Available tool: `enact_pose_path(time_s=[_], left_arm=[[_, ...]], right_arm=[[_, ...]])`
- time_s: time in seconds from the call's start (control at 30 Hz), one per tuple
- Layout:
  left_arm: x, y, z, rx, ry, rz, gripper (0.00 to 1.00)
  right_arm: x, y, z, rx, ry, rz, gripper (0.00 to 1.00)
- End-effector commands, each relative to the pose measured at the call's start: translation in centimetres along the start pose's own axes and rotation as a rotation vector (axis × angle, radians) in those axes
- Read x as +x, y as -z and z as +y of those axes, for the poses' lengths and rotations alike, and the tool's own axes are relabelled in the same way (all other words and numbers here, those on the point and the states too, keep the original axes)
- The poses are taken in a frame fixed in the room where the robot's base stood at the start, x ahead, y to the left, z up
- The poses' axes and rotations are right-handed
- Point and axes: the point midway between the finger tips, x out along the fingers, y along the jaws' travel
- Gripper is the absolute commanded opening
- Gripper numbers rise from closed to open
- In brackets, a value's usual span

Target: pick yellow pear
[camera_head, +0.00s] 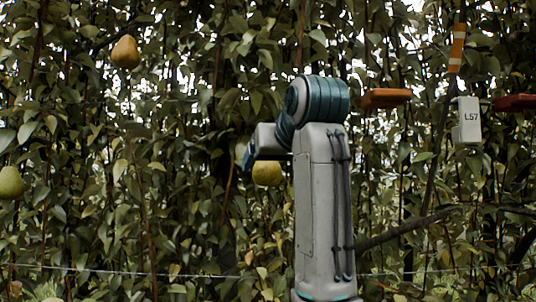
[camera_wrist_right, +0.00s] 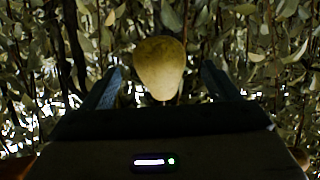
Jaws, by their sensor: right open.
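A yellow pear (camera_head: 267,173) hangs among the leaves just beyond my right gripper (camera_head: 247,158) in the head view, its top partly hidden by my arm. In the right wrist view a yellow pear (camera_wrist_right: 160,62), which looks like the same one, is centred between the two fingers of my right gripper (camera_wrist_right: 162,76). The fingers are apart, with a gap on each side of the pear. I cannot tell how far it lies beyond the fingertips. My left gripper is not in view.
A brownish-yellow pear (camera_head: 125,52) hangs at upper left and a greener pear (camera_head: 11,183) at the left edge. Dense leaves fill the background. A white L57 tag box (camera_head: 468,121), an orange block (camera_head: 386,98) and a bare branch (camera_head: 405,229) are on the right.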

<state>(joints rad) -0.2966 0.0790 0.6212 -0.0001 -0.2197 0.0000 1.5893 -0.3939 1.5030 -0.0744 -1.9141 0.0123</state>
Motion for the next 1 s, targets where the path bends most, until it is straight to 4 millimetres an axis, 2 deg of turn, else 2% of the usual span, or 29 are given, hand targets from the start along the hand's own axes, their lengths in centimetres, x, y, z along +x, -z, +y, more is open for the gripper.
enact_pose_path(time_s=[0.03,0.23,0.63,0.9,1.0], left_arm=[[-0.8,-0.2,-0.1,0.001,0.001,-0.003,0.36],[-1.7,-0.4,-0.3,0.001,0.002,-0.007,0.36],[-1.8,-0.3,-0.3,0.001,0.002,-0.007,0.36],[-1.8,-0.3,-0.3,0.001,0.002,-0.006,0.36],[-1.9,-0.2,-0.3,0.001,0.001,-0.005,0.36]], right_arm=[[0.8,0.2,0.0,0.001,0.001,-0.003,0.82],[3.1,0.1,0.0,0.0,-0.001,-0.002,0.82],[3.8,-0.1,0.0,-0.001,-0.001,0.001,0.82],[3.8,-0.1,0.0,0.0,-0.001,0.001,0.29],[3.7,0.0,0.0,0.0,0.0,-0.001,0.29]])
